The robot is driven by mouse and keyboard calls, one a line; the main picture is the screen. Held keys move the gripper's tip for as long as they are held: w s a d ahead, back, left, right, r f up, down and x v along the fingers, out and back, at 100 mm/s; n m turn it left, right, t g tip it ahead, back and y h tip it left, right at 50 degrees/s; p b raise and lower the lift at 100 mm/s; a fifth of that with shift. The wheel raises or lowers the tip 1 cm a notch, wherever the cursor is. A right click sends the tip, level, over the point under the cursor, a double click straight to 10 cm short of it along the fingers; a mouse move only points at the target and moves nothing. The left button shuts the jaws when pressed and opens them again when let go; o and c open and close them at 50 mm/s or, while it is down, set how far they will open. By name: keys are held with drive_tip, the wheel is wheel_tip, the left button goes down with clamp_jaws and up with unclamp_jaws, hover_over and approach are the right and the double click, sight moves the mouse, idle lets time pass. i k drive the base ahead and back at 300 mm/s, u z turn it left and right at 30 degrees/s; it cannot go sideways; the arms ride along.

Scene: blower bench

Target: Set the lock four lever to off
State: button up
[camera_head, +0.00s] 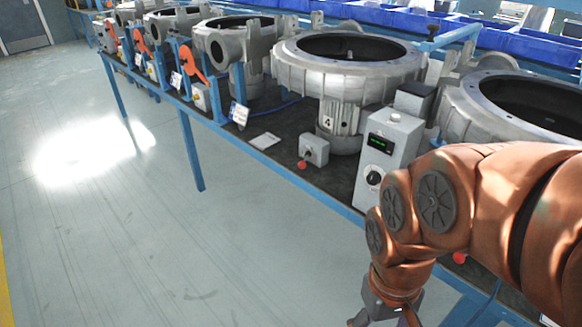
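The blower marked 4 (358,75) stands on the bench in the middle of the view. In front of its base is a small grey box (314,150). A short lever with a red knob (302,165) sticks out of the box toward the bench's front edge. I see no readable lock label, so I cannot tell for sure that this is the lock four lever. My gripper (385,316) is at the bottom edge, low in front of the bench and well apart from the red knob. Its fingertips are cut off by the frame, and nothing shows in it.
A grey control box (389,150) with a display and dial stands right of the knob. Orange levers (194,63) stand by the blowers farther left. My arm covers the right side, where another red knob (459,258) shows. The floor (130,220) on the left is clear.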

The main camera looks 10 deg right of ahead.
sight(302, 165)
drive_tip(key=z, duration=0.1)
drive_tip(key=i, duration=0.5)
drive_tip(key=u, duration=1.8)
